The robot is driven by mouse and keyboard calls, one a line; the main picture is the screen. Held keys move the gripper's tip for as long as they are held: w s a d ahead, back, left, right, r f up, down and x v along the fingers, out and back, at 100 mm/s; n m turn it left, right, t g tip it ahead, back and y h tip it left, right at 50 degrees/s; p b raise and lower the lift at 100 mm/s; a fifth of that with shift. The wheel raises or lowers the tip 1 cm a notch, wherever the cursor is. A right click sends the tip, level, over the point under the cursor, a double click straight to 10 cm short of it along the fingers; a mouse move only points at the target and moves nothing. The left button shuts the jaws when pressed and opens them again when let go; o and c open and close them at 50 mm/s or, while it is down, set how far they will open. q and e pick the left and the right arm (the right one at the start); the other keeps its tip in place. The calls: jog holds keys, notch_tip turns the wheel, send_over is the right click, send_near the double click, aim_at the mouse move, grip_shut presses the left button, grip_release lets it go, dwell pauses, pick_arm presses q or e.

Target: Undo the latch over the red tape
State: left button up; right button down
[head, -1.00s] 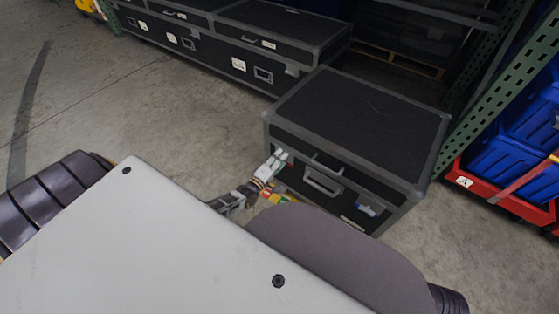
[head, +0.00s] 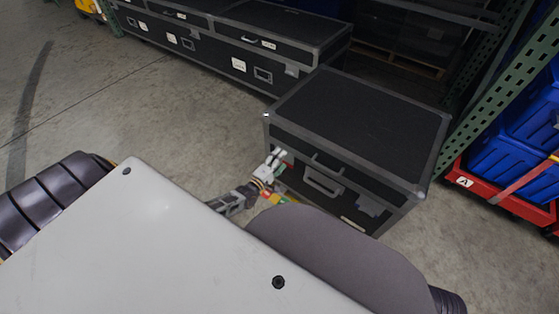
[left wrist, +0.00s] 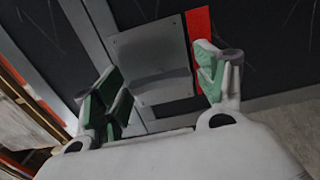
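A black case (head: 360,120) with grey metal edges stands on the floor, its lid shut. My left gripper (head: 276,157) is at the left end of its front face. In the left wrist view the grey metal latch plate (left wrist: 150,50) lies across the case's metal seam. A red tape strip (left wrist: 200,25) is right beside the plate. My left gripper (left wrist: 162,70) is open, its green-padded fingers on either side of the latch. I cannot tell whether they touch it. In the head view this latch is mostly hidden by the gripper. My right gripper is not in view.
The case has a front handle (head: 323,181) and another latch (head: 369,207) to its right. Long black cases (head: 215,45) stand behind. A green rack upright (head: 500,80) and a red base (head: 490,185) with blue totes (head: 508,160) are at right. Floor at left is clear.

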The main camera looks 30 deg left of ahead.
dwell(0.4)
pick_arm(q)
jog(key=s, duration=1.2)
jog(key=shift+a, duration=0.45)
dwell(0.7)
